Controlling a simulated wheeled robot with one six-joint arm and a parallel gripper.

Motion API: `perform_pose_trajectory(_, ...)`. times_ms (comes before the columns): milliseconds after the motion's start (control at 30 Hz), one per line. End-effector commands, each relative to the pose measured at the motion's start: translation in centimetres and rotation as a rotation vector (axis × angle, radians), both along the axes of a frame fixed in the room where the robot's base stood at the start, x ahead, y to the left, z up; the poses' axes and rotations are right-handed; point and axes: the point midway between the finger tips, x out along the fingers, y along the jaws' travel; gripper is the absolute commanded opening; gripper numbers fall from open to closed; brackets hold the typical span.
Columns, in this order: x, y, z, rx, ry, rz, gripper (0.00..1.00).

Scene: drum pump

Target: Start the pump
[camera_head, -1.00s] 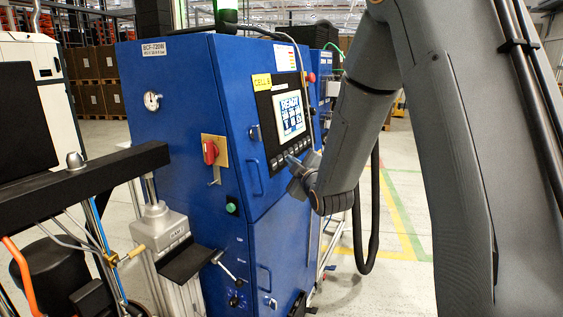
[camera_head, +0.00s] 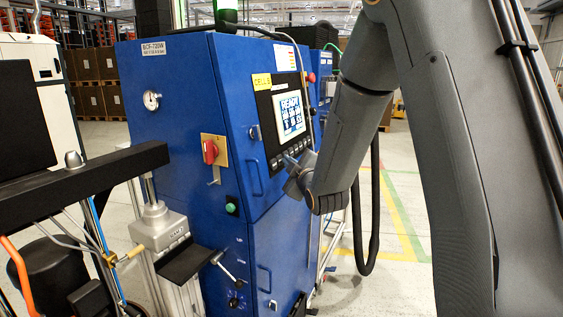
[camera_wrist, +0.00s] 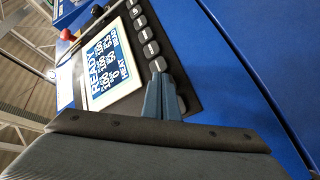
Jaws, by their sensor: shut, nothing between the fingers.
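The blue pump cabinet (camera_head: 180,130) stands in the middle of the head view. Its control panel has a screen (camera_head: 289,115) that reads READY, with a row of grey buttons (camera_head: 295,154) below it. In the wrist view the screen (camera_wrist: 108,62) appears turned on its side, with the buttons (camera_wrist: 146,34) in a line beside it. My gripper (camera_wrist: 164,80) is shut and empty. Its fingertips are at the button row, over or against one button; I cannot tell if they touch.
A red rotary switch (camera_head: 210,151) and a green button (camera_head: 232,208) are on the cabinet's side. A black hose (camera_head: 373,220) hangs at the right.

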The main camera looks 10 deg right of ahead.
Motion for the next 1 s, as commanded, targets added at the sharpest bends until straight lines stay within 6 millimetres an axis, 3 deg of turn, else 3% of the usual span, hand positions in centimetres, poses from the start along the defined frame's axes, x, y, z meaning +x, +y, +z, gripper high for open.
perform_pose_trajectory(667, 0.3, 0.4, 0.0, 0.000, -0.001, 0.001, 0.00)
perform_pose_trajectory(1000, -0.5, -0.7, 0.2, 0.000, 0.001, -0.001, 0.00)
